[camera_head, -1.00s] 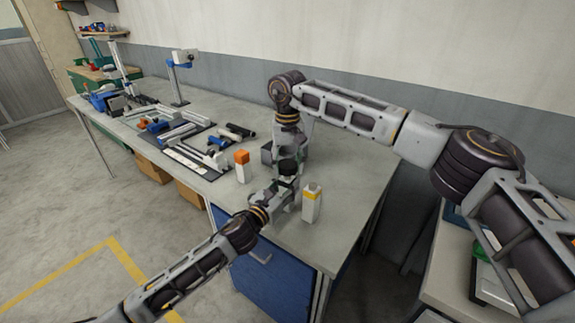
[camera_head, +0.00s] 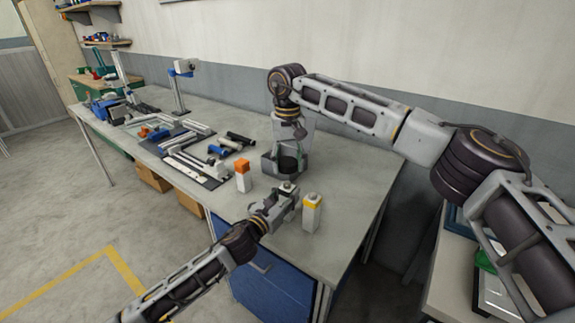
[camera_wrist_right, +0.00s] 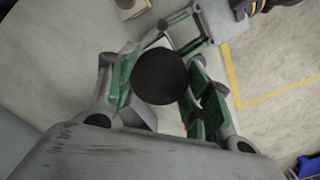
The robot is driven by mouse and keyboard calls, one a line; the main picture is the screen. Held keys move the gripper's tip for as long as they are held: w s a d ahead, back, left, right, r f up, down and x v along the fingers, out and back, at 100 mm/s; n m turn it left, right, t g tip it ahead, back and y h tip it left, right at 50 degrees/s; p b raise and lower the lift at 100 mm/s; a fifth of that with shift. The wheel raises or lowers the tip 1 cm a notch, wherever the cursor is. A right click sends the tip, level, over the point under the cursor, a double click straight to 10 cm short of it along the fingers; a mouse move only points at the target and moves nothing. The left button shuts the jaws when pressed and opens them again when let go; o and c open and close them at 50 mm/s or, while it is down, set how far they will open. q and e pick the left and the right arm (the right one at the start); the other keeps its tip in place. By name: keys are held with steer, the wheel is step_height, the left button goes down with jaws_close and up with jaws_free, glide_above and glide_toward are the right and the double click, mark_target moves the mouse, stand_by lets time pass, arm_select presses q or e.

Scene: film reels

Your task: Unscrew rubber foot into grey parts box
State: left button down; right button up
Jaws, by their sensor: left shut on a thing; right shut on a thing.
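My right gripper (camera_head: 291,157) is shut on the black rubber foot (camera_head: 290,165), with its fingers pointing down. In the right wrist view the foot is a round black disc (camera_wrist_right: 160,76) between the green-padded fingers. My left gripper (camera_head: 284,191) is lower and nearer the bench's front edge, shut on a small part (camera_head: 287,186) that is mostly hidden by the fingers. The foot is apart from that part, above and behind it. A grey box-like shape (camera_head: 268,167) is just beside the right gripper; it is partly hidden, and I cannot tell whether the foot is over it.
A white block with an orange top (camera_head: 243,177) and one with a yellow top (camera_head: 311,214) stand on the workbench (camera_head: 350,187) near the left gripper. Tools and film parts lie on a dark mat (camera_head: 205,180) to the left. The bench is bare to the right.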

arm_select(q)
steer(key=c, duration=0.9)
jaws_free()
steer(key=shift+v, duration=6)
